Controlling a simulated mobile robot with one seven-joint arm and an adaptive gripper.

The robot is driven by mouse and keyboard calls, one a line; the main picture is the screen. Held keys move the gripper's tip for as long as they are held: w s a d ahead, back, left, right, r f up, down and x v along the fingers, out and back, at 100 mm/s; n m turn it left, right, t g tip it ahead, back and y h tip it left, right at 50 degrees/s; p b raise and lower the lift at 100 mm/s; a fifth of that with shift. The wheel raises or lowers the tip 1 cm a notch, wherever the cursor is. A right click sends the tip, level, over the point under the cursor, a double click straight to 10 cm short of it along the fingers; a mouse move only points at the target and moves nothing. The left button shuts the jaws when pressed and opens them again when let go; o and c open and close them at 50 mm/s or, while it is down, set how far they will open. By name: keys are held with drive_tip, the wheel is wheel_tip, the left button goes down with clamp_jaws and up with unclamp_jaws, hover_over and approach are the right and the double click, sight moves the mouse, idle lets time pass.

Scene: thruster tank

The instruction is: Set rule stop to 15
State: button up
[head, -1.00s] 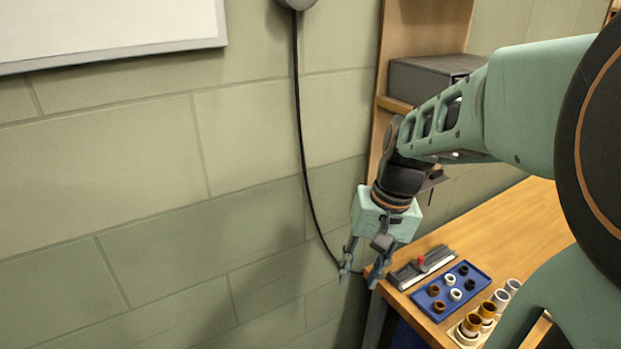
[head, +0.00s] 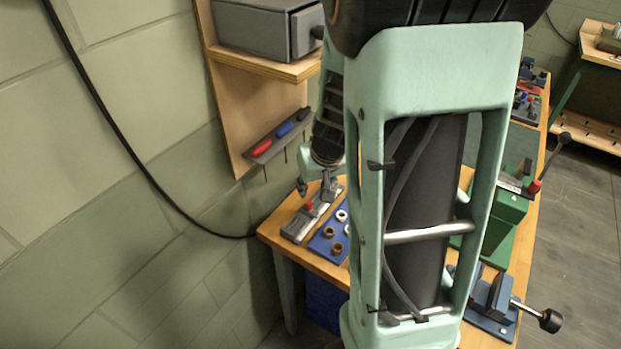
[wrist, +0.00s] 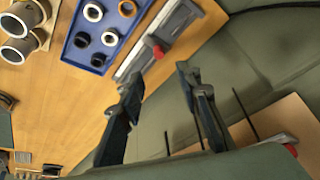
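The rule (head: 318,217) is a grey metal bar lying along the wall-side end of the wooden bench. Its small red stop (head: 309,205) sits on it. In the wrist view, the rule (wrist: 183,20) runs diagonally at the top, with the red stop (wrist: 157,48) near the middle of the visible part. My gripper (head: 315,190) is above the rule, apart from it. In the wrist view my gripper (wrist: 160,76) is open and empty, its two fingers spread, with the stop beyond the tips. The scale marks and the stop's reading are too small to tell.
A blue tray (wrist: 74,48) of dark, white and brown rings lies beside the rule. A tool rack (head: 262,154) with red and blue handles hangs on the wall panel. A grey box (head: 262,30) sits on the shelf above. My arm hides much of the bench.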

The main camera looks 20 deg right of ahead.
sight(309, 203)
drive_tip(key=b+x, duration=0.4)
drive_tip(key=x, duration=0.7)
drive_tip(key=shift+r, duration=0.1)
clamp_jaws()
